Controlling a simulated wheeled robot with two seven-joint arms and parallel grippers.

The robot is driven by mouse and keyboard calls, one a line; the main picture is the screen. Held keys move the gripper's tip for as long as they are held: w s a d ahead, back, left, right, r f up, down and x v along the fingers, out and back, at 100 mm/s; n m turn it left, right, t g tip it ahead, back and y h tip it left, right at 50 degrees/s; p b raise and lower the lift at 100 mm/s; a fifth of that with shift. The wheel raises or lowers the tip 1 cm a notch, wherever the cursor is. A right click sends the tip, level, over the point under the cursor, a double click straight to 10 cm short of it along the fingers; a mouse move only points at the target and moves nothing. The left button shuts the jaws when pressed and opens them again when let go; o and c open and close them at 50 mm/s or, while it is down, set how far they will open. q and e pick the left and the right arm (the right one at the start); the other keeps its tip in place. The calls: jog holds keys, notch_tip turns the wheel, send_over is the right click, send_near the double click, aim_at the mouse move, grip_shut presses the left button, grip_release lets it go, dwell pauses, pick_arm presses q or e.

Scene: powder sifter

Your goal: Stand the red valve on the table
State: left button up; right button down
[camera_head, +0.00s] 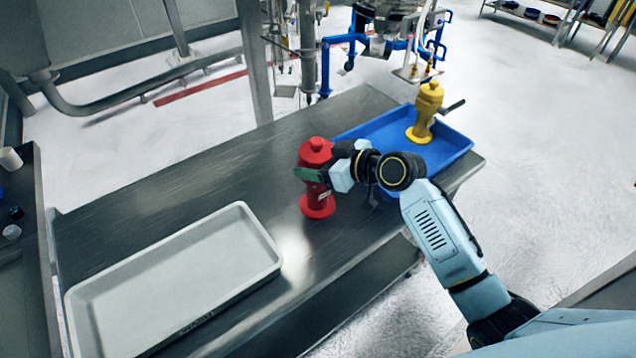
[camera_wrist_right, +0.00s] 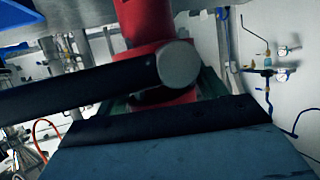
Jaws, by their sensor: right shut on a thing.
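The red valve (camera_head: 316,153) is upright at the middle of the metal table (camera_head: 200,180), left of the blue tray. Its round base appears at or just above the table top; I cannot tell if it touches. My right gripper (camera_head: 313,175) is shut around the valve's middle, coming from the right. In the right wrist view the red valve (camera_wrist_right: 147,22) stands between the fingers, partly hidden by a black bar with a grey round end, likely its handle. My left gripper is not in view.
A blue tray (camera_head: 458,153) at the table's far right holds a yellow valve (camera_head: 424,112) with a black handle. An empty grey tray (camera_head: 245,214) lies at the front left. The table between the grey tray and the red valve is clear.

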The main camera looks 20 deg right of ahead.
jog(key=shift+w+f, duration=0.1)
jog(key=shift+f, duration=2.4)
jog(key=shift+c, duration=0.9)
grip_release()
jog(key=shift+f, duration=0.15)
jog(key=shift+r, duration=0.2)
jog(key=b+v, duration=0.1)
jog(key=v, duration=1.1)
jog(key=shift+f, duration=0.1)
